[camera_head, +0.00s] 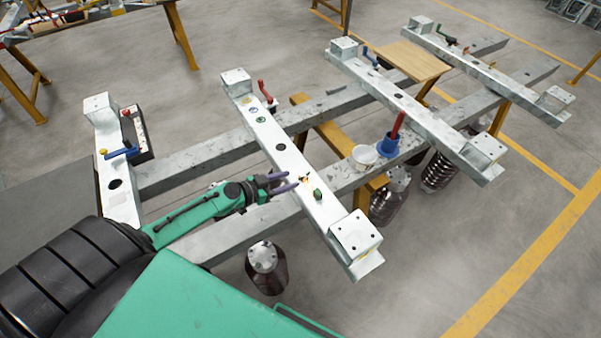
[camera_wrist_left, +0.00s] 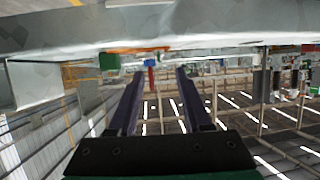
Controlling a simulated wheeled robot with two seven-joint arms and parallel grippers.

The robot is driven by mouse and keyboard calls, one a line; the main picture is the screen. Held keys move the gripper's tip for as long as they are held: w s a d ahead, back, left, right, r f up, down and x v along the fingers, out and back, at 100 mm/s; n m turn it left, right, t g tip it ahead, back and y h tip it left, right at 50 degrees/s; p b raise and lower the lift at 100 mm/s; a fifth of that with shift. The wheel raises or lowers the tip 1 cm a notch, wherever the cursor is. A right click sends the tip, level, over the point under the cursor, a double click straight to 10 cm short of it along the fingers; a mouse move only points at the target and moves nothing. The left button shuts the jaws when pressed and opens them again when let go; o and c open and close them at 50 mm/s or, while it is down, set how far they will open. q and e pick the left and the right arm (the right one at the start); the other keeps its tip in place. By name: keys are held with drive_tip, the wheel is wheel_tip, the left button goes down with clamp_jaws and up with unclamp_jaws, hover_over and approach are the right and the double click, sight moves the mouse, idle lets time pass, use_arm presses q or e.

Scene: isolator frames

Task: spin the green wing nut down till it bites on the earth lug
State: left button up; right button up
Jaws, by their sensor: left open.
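The green wing nut (camera_head: 318,194) stands on the middle white crossbeam (camera_head: 281,147), near its front end. It also shows as a green block against the beam in the left wrist view (camera_wrist_left: 110,61), left of the fingers. A small orange and dark piece (camera_head: 304,178), perhaps the earth lug, lies on the beam beside the nut; its details are too small to tell. My left gripper (camera_head: 291,180) is open and empty at the beam's left edge, short of the nut. Its two fingers frame the left wrist view (camera_wrist_left: 160,75), which looks upside down. My right gripper is not in view.
Other crossbeams (camera_head: 432,125) lie to the right. The space directly above the nut looks clear.

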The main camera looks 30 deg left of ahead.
sight(304, 175)
use_arm(q)
drive_tip(key=x, duration=0.6)
drive_tip(key=shift+s, duration=0.1)
clamp_jaws()
drive_tip(key=f+m+g+h+b, duration=0.1)
drive_tip(key=b, duration=0.5)
drive_tip(key=f+m+g+h+b, duration=0.1)
drive_tip(key=m+h+b, duration=0.1)
drive_tip(key=b, duration=0.5)
drive_tip(key=shift+a, duration=0.2)
drive_tip(key=m+g+b, duration=0.1)
drive_tip(key=b, duration=0.2)
drive_tip(key=m+g+h+b, duration=0.1)
drive_tip(key=b, duration=0.3)
drive_tip(key=m+g+h+b, duration=0.1)
drive_tip(key=b, duration=0.2)
drive_tip(key=shift+w+a+r, duration=0.15)
drive_tip(key=shift+w+r, duration=0.2)
drive_tip(key=shift+r+m+g+h+b, duration=0.3)
drive_tip(key=shift+m+g+h+b, duration=0.1)
drive_tip(key=shift+m+b, duration=0.15)
drive_tip(key=shift+s+r+p, duration=0.1)
drive_tip(key=shift+r+p, duration=0.2)
drive_tip(key=shift+r, duration=0.05)
